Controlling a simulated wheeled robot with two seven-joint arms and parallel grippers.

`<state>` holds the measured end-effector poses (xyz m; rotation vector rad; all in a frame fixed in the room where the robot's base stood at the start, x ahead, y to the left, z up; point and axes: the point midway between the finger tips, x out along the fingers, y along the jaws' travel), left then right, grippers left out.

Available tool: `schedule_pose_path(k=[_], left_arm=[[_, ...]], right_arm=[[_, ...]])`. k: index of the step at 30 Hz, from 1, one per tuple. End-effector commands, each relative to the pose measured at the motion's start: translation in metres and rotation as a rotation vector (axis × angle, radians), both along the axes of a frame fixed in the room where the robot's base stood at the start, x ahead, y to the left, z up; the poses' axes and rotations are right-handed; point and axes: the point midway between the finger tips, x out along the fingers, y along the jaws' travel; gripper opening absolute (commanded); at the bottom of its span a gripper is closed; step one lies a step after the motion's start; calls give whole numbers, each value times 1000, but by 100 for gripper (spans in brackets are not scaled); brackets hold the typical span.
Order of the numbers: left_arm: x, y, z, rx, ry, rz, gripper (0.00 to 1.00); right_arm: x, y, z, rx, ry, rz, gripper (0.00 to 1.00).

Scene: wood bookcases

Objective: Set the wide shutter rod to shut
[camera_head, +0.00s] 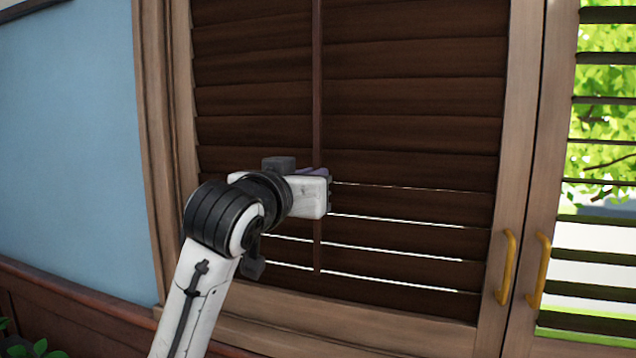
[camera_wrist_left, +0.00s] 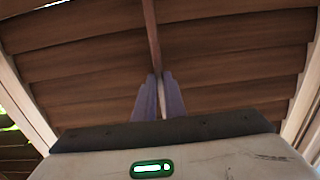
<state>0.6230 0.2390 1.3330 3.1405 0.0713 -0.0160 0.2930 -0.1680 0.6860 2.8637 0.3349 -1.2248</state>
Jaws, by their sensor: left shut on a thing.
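The wide shutter (camera_head: 420,120) has dark brown slats in a lighter wood frame. Its slats lie nearly flat against each other, with thin bright gaps between several lower ones. The thin vertical rod (camera_head: 317,85) runs down the front of the slats, and its lower end shows below my gripper. My left gripper (camera_head: 326,184) is at the rod, in the lower half of the shutter. In the left wrist view, its two purple fingers (camera_wrist_left: 160,97) are shut on the rod (camera_wrist_left: 153,40). The gripped part is partly hidden by the fingers. My right gripper is not in view.
Two yellow handles (camera_head: 507,268) are on the meeting frames at the right. A second shutter (camera_head: 605,100) there has open slats, with greenery behind. A blue wall (camera_head: 70,150) with wood panelling below is at the left. Leaves (camera_head: 40,347) show at the bottom left.

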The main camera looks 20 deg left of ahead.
Motion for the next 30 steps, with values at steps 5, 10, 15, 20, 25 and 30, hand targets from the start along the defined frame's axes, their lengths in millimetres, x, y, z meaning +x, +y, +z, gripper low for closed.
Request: schedule_pose_path(k=[5, 10, 15, 20, 25, 30], left_arm=[[-1, 0, 8, 1, -19, 1, 29], [0, 0, 6, 1, -15, 1, 29], [-5, -1, 5, 1, -15, 0, 29], [-30, -2, 4, 1, -18, -1, 29], [-65, -3, 5, 1, -20, -1, 29], [-91, -4, 6, 1, -19, 0, 29]], right_arm=[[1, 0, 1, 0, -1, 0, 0], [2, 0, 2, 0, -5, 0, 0], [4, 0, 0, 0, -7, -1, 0], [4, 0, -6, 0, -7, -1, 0], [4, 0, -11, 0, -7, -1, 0], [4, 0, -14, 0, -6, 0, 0]])
